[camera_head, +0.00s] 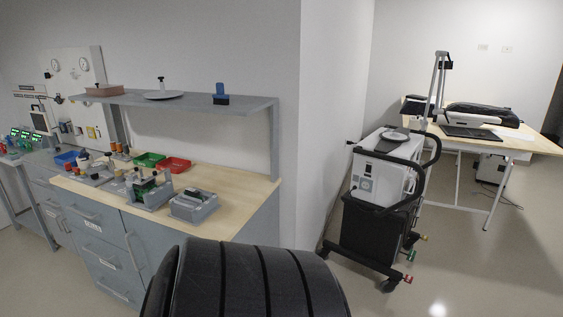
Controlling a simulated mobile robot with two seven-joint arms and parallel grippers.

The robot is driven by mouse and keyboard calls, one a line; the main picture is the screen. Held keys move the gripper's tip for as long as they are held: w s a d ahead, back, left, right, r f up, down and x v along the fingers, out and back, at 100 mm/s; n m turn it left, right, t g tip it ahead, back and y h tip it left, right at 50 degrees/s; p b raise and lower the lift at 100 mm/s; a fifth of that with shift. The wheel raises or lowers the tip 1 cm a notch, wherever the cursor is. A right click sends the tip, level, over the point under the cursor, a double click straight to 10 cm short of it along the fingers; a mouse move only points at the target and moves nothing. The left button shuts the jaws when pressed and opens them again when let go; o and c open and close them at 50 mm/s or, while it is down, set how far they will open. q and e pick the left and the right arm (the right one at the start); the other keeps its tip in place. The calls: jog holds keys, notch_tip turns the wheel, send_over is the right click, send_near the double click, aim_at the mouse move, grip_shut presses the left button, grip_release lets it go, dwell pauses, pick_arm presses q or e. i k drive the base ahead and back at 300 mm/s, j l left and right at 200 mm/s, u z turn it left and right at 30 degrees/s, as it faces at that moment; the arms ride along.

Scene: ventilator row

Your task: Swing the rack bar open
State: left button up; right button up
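I cannot clearly pick out a rack bar in the head view. At the far left, a grey-framed stand (32,195) carries several small units with green lit displays (24,137); details there are too small to tell whether a bar crosses them. A white machine on a black wheeled cart (385,172) stands right of the wall corner, with a black curved handle bar (433,150) at its right side. Neither of my grippers shows in this view.
A grey cabinet with a wooden top (235,183) holds red and green bins, grey fixtures and small parts; a grey shelf (190,101) hangs above. A light wooden table (535,143) stands at the back right. Floor (480,270) at the right front is clear.

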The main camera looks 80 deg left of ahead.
aim_at(155, 174)
jog(key=j+u, duration=0.15)
jog(key=u, duration=3.05)
jog(key=j, duration=0.1)
